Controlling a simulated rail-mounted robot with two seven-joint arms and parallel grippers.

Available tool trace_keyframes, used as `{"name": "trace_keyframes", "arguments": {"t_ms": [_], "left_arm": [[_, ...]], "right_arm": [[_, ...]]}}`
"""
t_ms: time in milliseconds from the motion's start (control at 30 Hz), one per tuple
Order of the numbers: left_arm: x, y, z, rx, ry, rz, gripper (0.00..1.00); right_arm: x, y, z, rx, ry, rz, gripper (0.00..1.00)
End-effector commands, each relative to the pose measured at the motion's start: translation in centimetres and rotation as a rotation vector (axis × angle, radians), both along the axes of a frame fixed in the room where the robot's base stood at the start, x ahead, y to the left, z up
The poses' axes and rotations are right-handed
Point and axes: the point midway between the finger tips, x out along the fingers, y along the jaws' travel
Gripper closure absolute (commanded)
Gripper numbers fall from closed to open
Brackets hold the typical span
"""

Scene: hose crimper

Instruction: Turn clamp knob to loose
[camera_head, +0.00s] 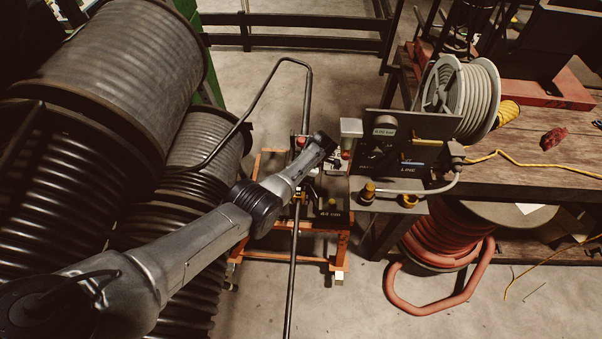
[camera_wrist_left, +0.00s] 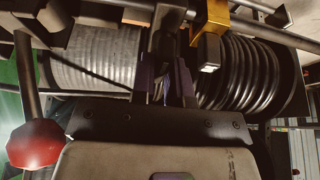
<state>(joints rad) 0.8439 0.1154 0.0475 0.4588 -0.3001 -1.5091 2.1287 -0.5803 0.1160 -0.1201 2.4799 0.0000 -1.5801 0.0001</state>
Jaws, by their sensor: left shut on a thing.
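My left arm reaches from the lower left in the head view to the orange-framed crimper stand (camera_head: 341,245). Its gripper is hidden there behind the wrist and machine parts. In the left wrist view, the dark fingers of my left gripper (camera_wrist_left: 166,88) are close together at the upper middle. They are shut on a dark part that looks like the clamp knob, but its outline and turned position are mostly hidden. A red ball-shaped knob (camera_wrist_left: 35,146) on a dark rod stands at the left of that view, apart from the fingers. My right gripper is not in view.
Large hose drums (camera_head: 120,60) crowd the left. A bent metal bar (camera_head: 305,95) rises beside my wrist. A dark panel (camera_head: 425,125) and a white hose reel (camera_head: 450,85) stand right, by a wooden bench (camera_head: 550,160).

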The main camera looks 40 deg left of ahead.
Motion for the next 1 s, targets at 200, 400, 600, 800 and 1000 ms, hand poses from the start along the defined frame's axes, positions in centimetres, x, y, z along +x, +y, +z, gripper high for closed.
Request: {"name": "trace_keyframes", "arguments": {"t_ms": [200, 400, 600, 800, 1000], "left_arm": [[0.0, 0.0, 0.1, 0.000, 0.000, 0.004, 1.00], [0.0, 0.0, 0.1, 0.001, -0.001, 0.003, 0.70], [0.0, 0.0, 0.1, 0.000, -0.001, 0.002, 0.60], [0.0, 0.0, 0.1, 0.000, -0.001, -0.011, 0.60], [-0.1, 0.0, 0.6, 0.003, 0.001, -0.153, 0.60]], "right_arm": [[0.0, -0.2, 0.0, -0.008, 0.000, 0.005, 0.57], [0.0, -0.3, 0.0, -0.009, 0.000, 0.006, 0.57], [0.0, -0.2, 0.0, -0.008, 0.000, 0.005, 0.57], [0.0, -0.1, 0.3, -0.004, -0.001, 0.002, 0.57], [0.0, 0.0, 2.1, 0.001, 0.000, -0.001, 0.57]]}}
